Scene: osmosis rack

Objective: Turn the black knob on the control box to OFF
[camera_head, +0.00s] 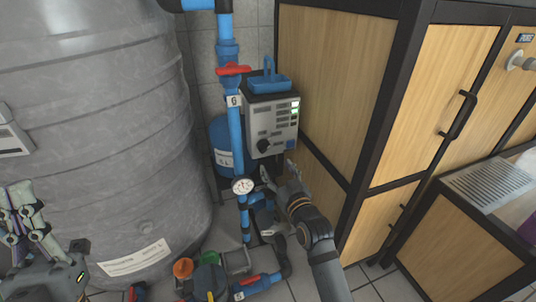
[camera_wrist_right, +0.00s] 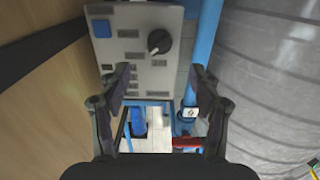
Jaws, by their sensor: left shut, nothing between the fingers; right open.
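The control box (camera_head: 286,122) is a grey panel with labels, standing between the blue pipe and the wooden cabinet. Its black knob (camera_head: 264,146) sits low on the panel's left side. In the right wrist view the panel appears turned over, with the knob (camera_wrist_right: 159,41) near the top and a pale pointer mark toward its lower left. My right gripper (camera_wrist_right: 160,75) is open and empty, its fingers apart, short of the knob. In the head view this gripper (camera_head: 279,172) is just below the box. My left gripper (camera_head: 18,208) is shut and empty at the far left.
A large grey tank (camera_head: 105,110) fills the left. The wooden cabinet (camera_head: 330,80) stands close on the right. Pumps and fittings lie below.

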